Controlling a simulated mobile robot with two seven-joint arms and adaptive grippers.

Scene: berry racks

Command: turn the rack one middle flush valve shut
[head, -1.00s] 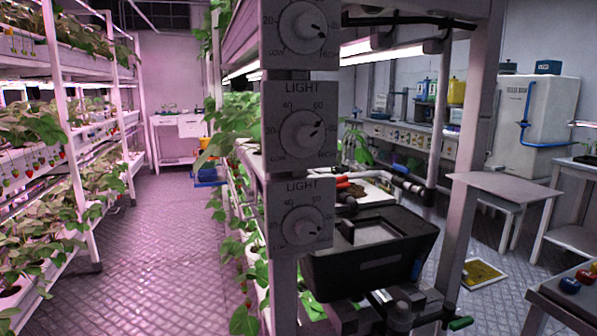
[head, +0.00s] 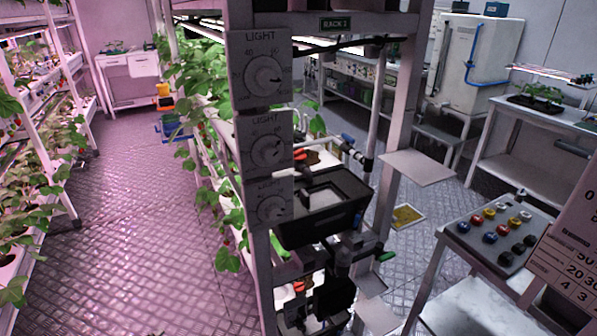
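The near rack (head: 247,200) stands in the middle of the head view, with a green sign (head: 335,24) reading RACK; its digit is too small to read surely. On its end pipework, a green valve handle (head: 386,257) sticks out to the right, below the black tank (head: 325,208). A red-orange handle (head: 300,154) and a blue handle (head: 347,138) sit higher, and another red-orange handle (head: 298,286) sits lower. Which one is the middle flush valve, and how far each is turned, I cannot tell. Neither of my grippers is in view.
Three light dials (head: 263,76) face me on the rack post. A small shelf plate (head: 418,167) juts out at right. A table with coloured knobs (head: 497,234) stands at the right front, beside a printed board (head: 572,250). The left aisle floor (head: 150,230) is clear.

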